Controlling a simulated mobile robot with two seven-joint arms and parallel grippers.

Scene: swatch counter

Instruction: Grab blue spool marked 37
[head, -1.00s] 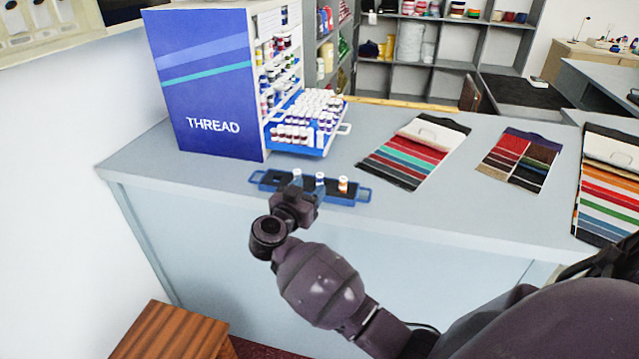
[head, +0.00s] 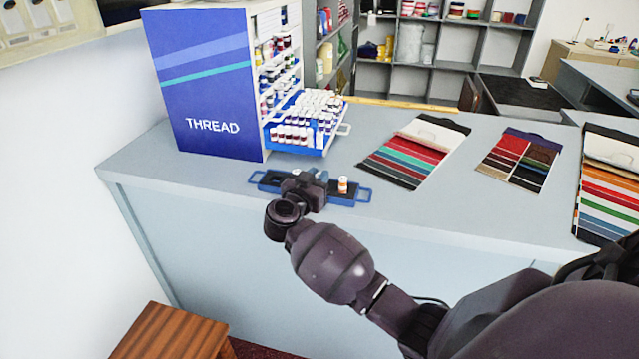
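A small blue tray (head: 364,195) with a handle at each end lies on the counter in front of the thread cabinet. A blue spool with a white top (head: 322,176) stands in it, partly hidden by my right gripper. An orange-and-white spool (head: 343,186) stands to the right in the tray, clear of the gripper. My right gripper (head: 307,182) is over the left-middle of the tray, at the blue spools. Its fingers are hidden behind its own body, so I cannot see whether it holds one. No number 37 is readable. My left gripper is not in view.
The blue thread cabinet (head: 210,95) stands behind the tray, with its full drawer (head: 300,150) pulled out. Striped swatch cards (head: 415,152) lie to the right. A wooden stool (head: 170,335) stands at lower left.

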